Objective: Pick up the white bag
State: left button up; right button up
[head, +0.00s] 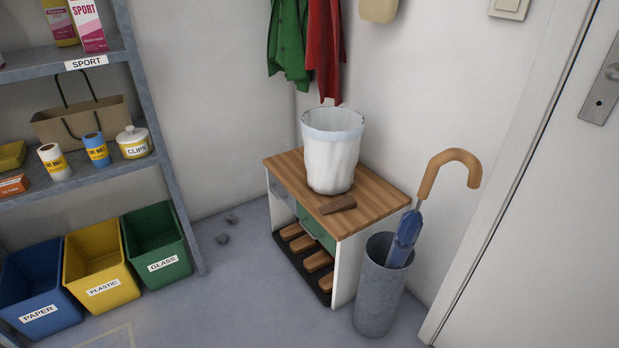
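A white bag (330,160) stands upright on the wooden top of a small bench cabinet (377,197). It looks like a round, crinkled sack with an open top and a pale blue-grey rim band. Its mouth faces up toward me, and what lies inside cannot be made out. Neither of my grippers shows in the head view.
A brown block (338,204) lies in front of the bag. An umbrella (405,235) stands in a grey holder (378,290) at the cabinet's right. Green (287,40) and red (323,50) cloths hang behind. A shelf (95,175) and several bins stand left; floor between is mostly clear.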

aim_at(331, 135)
jog(key=i+j+z, duration=0.1)
jog(key=i+z, duration=0.15)
jog(key=i, duration=0.2)
jog(key=i+j+z, duration=0.25)
jog(key=i, duration=0.15)
jog(key=i+j+z, duration=0.25)
jog(key=i, duration=0.2)
jog(key=l, duration=0.1)
